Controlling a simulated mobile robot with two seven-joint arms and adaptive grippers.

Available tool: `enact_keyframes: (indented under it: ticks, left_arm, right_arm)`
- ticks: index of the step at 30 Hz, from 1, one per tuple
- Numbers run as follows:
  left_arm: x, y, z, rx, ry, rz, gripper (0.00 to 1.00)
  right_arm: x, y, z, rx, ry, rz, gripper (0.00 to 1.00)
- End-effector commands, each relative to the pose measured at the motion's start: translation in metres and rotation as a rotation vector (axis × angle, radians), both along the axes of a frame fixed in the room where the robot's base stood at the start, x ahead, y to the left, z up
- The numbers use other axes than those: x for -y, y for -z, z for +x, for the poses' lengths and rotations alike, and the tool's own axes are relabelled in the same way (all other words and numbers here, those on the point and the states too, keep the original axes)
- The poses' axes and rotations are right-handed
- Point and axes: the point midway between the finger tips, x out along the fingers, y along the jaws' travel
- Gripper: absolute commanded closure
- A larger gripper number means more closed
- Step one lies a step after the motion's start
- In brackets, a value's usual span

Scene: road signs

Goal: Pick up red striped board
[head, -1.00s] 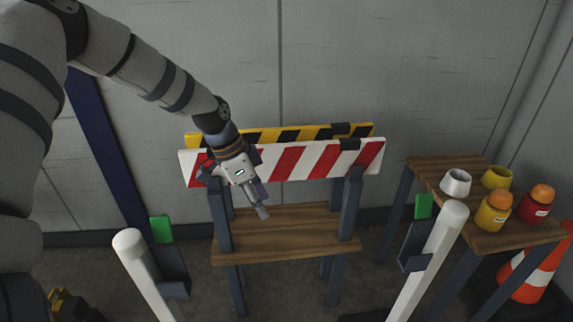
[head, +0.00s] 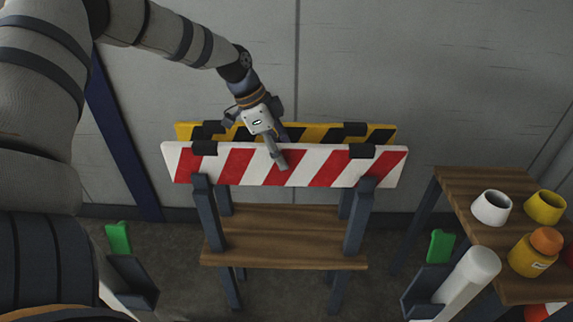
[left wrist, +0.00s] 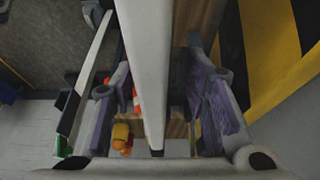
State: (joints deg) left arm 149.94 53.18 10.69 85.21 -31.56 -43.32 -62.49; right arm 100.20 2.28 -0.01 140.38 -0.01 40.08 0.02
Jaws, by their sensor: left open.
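The red striped board (head: 325,166), white with slanted red bands, stands on edge across the dark posts of a stand (head: 353,220). Black clips grip its top edge near both ends. My left gripper (head: 278,155) is at the middle of its top edge, with one finger in front of its face. In the left wrist view the board's white edge (left wrist: 146,50) runs between the two spread, purplish fingers (left wrist: 160,112), with gaps on both sides. The gripper is open. My right gripper is not in view.
A yellow-and-black striped board (head: 310,133) stands close behind. A wooden shelf (head: 285,225) lies below. At right, a side table (head: 465,185) holds a white cup (head: 491,207), a yellow cup (head: 545,206) and an orange-capped jar (head: 530,255). Green-tipped holders (head: 440,245) flank the stand.

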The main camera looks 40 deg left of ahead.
Motion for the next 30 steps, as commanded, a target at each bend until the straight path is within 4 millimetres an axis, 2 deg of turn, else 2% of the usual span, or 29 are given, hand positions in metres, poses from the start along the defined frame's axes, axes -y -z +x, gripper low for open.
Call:
enact_keyframes:
  ticks: [1,6,14,18,20,30]
  left_arm:
    - [0.006,0.012,0.000,-0.007,0.004,-0.001,0.58]
    - [0.017,0.038,0.006,-0.006,0.001,0.000,0.58]
    - [0.018,0.038,0.008,0.002,0.001,0.000,0.58]
    - [0.018,0.038,0.008,0.002,0.001,0.000,0.90]
    - [0.018,0.038,0.008,0.002,0.001,0.000,1.00]
    - [0.018,0.036,0.009,0.005,0.001,0.000,1.00]
  right_arm:
    - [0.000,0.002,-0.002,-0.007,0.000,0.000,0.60]
    - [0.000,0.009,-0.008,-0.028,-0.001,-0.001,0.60]
    - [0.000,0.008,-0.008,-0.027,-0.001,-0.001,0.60]
    - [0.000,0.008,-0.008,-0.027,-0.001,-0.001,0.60]
    - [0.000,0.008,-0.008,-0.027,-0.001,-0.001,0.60]
    - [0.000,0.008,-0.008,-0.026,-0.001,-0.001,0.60]
